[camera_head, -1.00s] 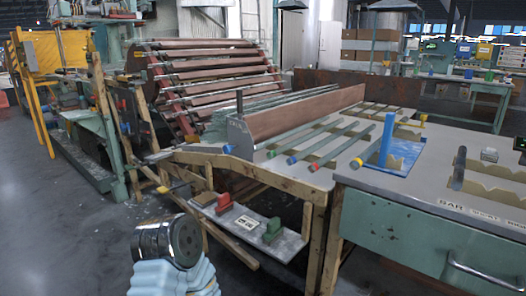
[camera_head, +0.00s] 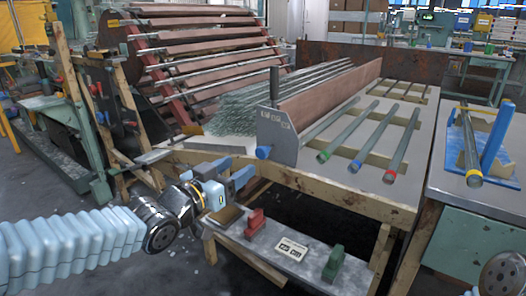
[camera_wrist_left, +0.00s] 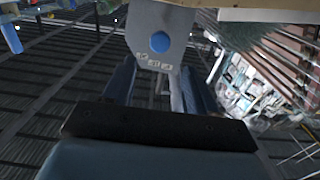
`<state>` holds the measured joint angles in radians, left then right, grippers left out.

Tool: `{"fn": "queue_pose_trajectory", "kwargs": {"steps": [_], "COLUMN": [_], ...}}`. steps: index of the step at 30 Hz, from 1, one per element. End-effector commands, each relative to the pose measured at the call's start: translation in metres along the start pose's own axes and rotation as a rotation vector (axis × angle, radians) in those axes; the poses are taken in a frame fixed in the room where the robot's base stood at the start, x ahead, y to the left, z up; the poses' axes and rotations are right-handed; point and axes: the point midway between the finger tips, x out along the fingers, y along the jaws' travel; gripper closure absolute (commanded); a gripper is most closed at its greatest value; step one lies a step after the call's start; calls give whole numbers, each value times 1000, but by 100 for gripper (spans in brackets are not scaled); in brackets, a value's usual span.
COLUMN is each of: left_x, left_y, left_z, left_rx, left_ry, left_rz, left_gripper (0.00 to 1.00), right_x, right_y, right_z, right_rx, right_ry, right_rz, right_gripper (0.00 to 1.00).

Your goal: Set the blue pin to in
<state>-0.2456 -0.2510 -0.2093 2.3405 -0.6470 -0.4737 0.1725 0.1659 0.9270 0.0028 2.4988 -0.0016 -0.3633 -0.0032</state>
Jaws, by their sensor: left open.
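The blue pin (camera_head: 262,152) shows as a round blue end low on the upright grey end plate (camera_head: 281,138) of the tube rack. In the left wrist view the blue pin (camera_wrist_left: 160,42) is a blue disc on the grey plate (camera_wrist_left: 158,18), above a row of small labels. My left gripper (camera_head: 240,178) is open and empty, left of and a little below the pin, apart from it. In the left wrist view its two blue fingers (camera_wrist_left: 158,85) point toward the plate. How far the pin stands out is hard to tell. My right gripper is not in view.
Tubes with green (camera_head: 323,157), blue (camera_head: 355,166) and red (camera_head: 389,177) ends lie on the table right of the plate. A low shelf with red (camera_head: 255,222) and green (camera_head: 333,262) blocks sits below the gripper. A wooden frame edge (camera_head: 300,187) runs beneath the plate.

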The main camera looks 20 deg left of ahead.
Motion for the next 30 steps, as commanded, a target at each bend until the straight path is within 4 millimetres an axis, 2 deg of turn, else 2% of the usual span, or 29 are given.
{"fn": "queue_pose_trajectory", "kwargs": {"steps": [6, 12, 18, 26, 30], "left_x": [53, 88, 103, 104, 104], "left_y": [1, 0, 0, 0, 0], "left_z": [1, 0, 1, 1, 1], "left_rx": [0, -1, -2, -1, -1], "left_ry": [-4, -2, -2, -1, -2], "left_rz": [2, 0, -1, -1, -1], "left_gripper": [43, 43, 43, 43, 64], "right_x": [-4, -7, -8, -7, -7], "right_y": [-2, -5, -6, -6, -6], "right_z": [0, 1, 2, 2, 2], "right_rx": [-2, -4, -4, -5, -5], "right_ry": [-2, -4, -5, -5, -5], "right_rz": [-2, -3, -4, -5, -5], "right_gripper": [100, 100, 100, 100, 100]}}
